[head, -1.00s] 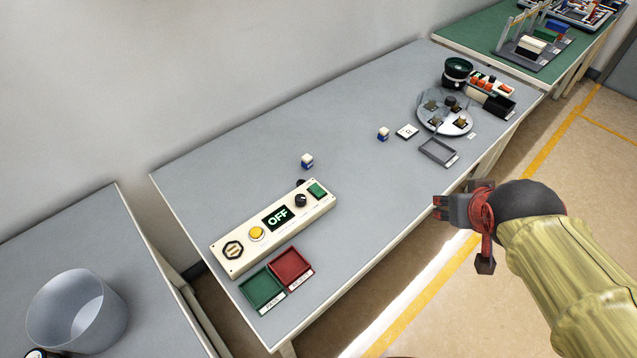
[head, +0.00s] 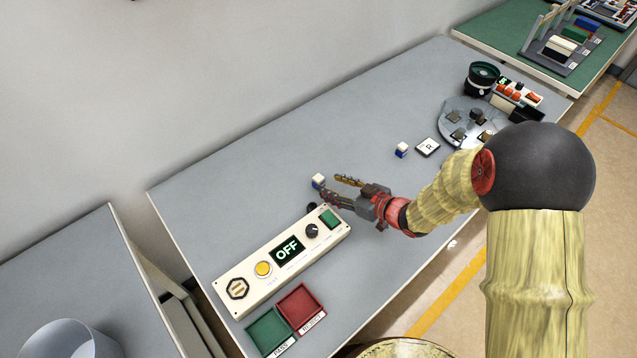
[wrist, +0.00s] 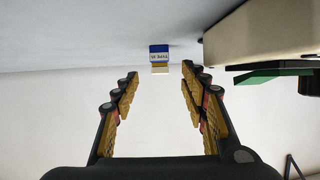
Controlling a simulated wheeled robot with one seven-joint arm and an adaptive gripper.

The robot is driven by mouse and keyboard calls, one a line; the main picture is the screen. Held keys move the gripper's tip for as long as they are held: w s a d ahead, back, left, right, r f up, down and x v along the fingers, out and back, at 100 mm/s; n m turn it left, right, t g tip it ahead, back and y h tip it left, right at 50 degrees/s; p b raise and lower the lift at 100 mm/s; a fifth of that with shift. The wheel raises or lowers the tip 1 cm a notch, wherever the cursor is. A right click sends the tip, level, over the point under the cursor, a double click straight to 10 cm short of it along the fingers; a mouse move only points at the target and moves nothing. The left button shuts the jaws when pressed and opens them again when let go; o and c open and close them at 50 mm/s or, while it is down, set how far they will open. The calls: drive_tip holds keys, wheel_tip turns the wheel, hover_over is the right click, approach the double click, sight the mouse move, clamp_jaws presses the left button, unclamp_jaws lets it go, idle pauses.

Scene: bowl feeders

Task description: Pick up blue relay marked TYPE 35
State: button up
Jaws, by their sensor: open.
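A small blue-and-white relay (head: 318,181) stands on the grey table behind the control box. In the wrist view the relay (wrist: 159,50) shows a blue body with a white label, upside down in the picture. The label seems to begin with TYPE, but its number is too small to read surely. My gripper (head: 334,186) is open and empty, low over the table, with its fingers pointing at this relay. In the wrist view the relay lies just beyond the fingertips (wrist: 159,74), between their lines. A second blue-and-white relay (head: 401,150) stands farther right; its marking is unreadable.
The control box (head: 285,256) with an OFF display lies close beside my gripper. Green (head: 269,334) and red (head: 300,308) trays are in front of it. The table behind the relay is clear.

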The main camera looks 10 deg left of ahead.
sight(322, 181)
drive_tip(key=b+x, duration=0.2)
drive_tip(key=x, duration=0.5)
drive_tip(key=shift+f, duration=0.1)
drive_tip(key=shift+c, duration=0.5)
clamp_jaws()
